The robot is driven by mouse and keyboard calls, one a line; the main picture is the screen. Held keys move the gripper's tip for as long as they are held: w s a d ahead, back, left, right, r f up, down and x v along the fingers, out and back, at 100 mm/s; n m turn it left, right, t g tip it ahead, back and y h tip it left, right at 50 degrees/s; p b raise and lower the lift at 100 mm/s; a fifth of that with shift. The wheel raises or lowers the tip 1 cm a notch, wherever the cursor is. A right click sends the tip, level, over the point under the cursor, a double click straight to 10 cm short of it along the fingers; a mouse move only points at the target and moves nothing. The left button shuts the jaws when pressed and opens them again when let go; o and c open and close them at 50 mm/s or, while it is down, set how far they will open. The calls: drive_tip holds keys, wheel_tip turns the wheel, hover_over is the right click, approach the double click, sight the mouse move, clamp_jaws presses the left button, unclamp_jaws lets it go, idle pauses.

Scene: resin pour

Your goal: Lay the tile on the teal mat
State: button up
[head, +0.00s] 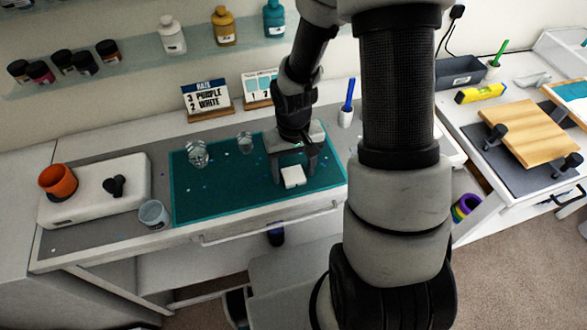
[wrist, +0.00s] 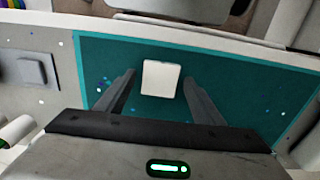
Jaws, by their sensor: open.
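The white square tile (head: 293,176) lies on the teal mat (head: 210,205), near its right part and toward the front edge. It also shows in the wrist view (wrist: 160,78), flat on the teal mat (wrist: 245,88). My gripper (head: 293,178) is over the mat with its fingers pointing down, one on each side of the tile. In the wrist view my gripper (wrist: 160,88) is open, and a gap shows between each finger and the tile. I cannot tell how high the fingertips are above the mat.
Clear cups (head: 197,153) stand on the mat's back left, and another cup (head: 153,213) stands left of it. A white scale-like box (head: 90,192) with an orange cup (head: 58,180) is further left. A blue marker in a holder (head: 346,113) stands behind the mat's right end.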

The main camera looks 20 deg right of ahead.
wheel_tip(320, 180, up, 12)
drive_tip(key=p, duration=0.1)
wheel_tip(320, 180, up, 10)
drive_tip(key=r+t, duration=0.1)
drive_tip(key=t, duration=0.1)
hover_over(293, 175)
drive_tip(key=s, duration=0.3)
drive_tip(key=s+r+t, duration=0.3)
drive_tip(key=s+r, duration=0.5)
drive_tip(key=r, duration=0.1)
drive_tip(key=shift+r+t, duration=0.25)
drive_tip(key=shift+t, duration=0.15)
drive_tip(key=shift+s+f, duration=0.1)
